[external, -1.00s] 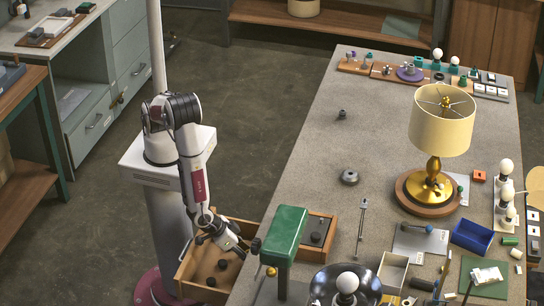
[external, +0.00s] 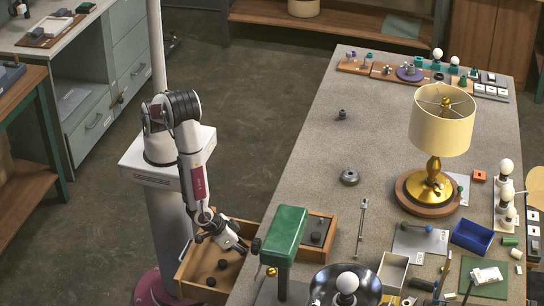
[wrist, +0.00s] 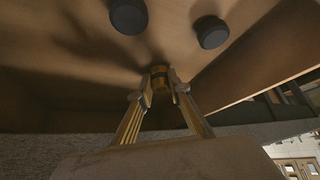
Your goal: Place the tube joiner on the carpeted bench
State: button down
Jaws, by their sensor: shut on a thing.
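The tube joiner appears to be a small brass cylinder with a dark band (wrist: 160,80), in the wrist view. My gripper (wrist: 161,88) is shut on it, with one finger on each side. In the external view my gripper (external: 241,249) reaches down into the open wooden drawer (external: 190,283), and the joiner cannot be made out there. The carpeted bench (external: 310,150) has a grey speckled top and lies to the right of my arm.
Two black round knobs (external: 223,264) lie in the drawer; they also show in the wrist view (wrist: 212,32). A green-topped vise-like block (external: 286,235) stands just right of the drawer. A brass lamp (external: 433,170) stands farther right. The bench's middle-left is mostly clear.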

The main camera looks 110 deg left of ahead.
notch_tip(320, 180, up, 17)
dwell(0.9)
jog(key=shift+r, duration=0.1)
dwell(0.8)
